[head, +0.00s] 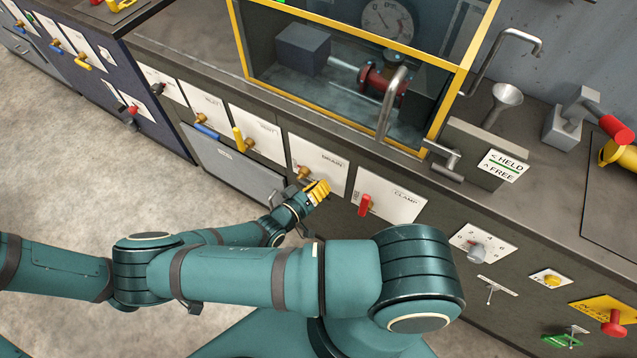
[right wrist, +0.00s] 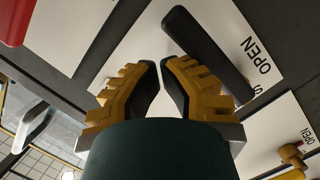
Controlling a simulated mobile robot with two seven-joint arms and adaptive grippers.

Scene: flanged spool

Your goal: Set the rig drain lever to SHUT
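The DRAIN plate (head: 322,160) is a white label on the cabinet front, with a brass hub (head: 303,173) at its lower left in the head view. In the right wrist view a black lever handle (right wrist: 205,50) crosses the white plate, near the printed word OPEN. Its hub end is not clear there. My right gripper (head: 322,190) is in front of this plate, just below the hub. In the right wrist view its yellow fingers (right wrist: 160,72) have their tips close together, with the handle beside the right finger, not between them. Contact cannot be told. My left gripper is out of view.
A red CLAMP lever (head: 365,205) is close to the right of my gripper. A yellow VENT handle (head: 238,139) is to the left. A grey panel (head: 235,170) is below it. A yellow-framed case (head: 340,25) stands on the bench above.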

